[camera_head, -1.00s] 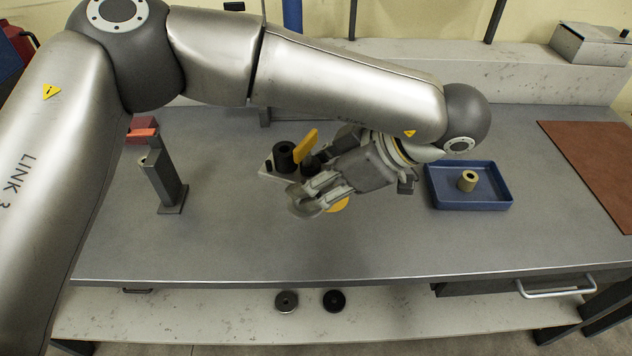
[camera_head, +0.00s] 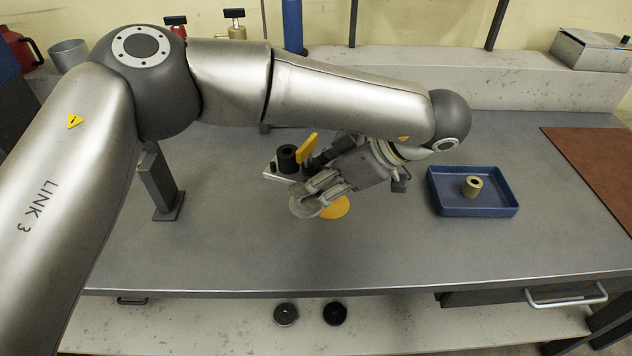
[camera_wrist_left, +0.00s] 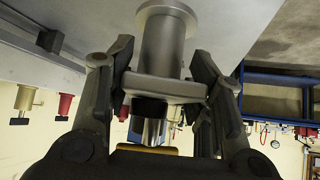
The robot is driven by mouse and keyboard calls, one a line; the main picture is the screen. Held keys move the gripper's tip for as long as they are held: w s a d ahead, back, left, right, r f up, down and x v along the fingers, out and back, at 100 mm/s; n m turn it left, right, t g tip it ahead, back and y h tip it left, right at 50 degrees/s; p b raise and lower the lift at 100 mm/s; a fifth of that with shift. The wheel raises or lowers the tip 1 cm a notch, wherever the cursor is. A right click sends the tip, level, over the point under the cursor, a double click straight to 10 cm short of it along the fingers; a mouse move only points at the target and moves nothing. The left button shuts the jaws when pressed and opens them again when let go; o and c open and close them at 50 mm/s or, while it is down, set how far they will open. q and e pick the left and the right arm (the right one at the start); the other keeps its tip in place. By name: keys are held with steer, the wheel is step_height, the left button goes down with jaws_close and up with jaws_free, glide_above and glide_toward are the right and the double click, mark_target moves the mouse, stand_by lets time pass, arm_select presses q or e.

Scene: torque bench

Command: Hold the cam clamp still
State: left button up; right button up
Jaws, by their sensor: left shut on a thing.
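The cam clamp (camera_head: 277,176) shows in the head view as a pale plate with a black cylinder and a raised yellow lever, at the middle of the bench. A pale round disc (camera_head: 303,208) shows below it. My left gripper (camera_head: 318,184) reaches in from the right and is shut on the clamp, hiding part of it. In the left wrist view, which looks upside down, the fingers (camera_wrist_left: 164,90) stand on both sides of a grey squarish block (camera_wrist_left: 165,87) joined to a flanged metal cylinder. My right gripper is not in view.
A blue tray (camera_head: 450,204) holding a brass-coloured bushing (camera_head: 473,186) stands to the right. A dark upright post (camera_head: 159,184) stands to the left, partly behind my arm. The front of the bench is clear.

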arm_select(q)
steer(key=shift+w+f+b, duration=0.6)
steer(key=shift+w+f, duration=0.4)
steer(key=shift+w, duration=0.15)
steer(key=shift+w+d+f+b, duration=0.1)
steer(key=shift+w+f+b, duration=0.35)
steer(key=shift+w+f, duration=0.55)
steer(key=shift+w, duration=0.2)
steer(key=shift+w+f+b, duration=0.3)
steer(key=shift+w+b, duration=0.05)
steer(key=shift+b, duration=0.05)
steer(key=shift+w+f, duration=0.1)
steer(key=shift+w, duration=0.1)
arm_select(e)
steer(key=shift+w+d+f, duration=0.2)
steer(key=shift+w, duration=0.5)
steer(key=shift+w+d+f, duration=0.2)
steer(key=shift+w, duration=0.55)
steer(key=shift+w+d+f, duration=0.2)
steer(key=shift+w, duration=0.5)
arm_select(q)
steer(key=shift+f, duration=0.2)
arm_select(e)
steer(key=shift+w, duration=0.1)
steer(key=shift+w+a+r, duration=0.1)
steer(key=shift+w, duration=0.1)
arm_select(q)
steer(key=shift+f, duration=0.25)
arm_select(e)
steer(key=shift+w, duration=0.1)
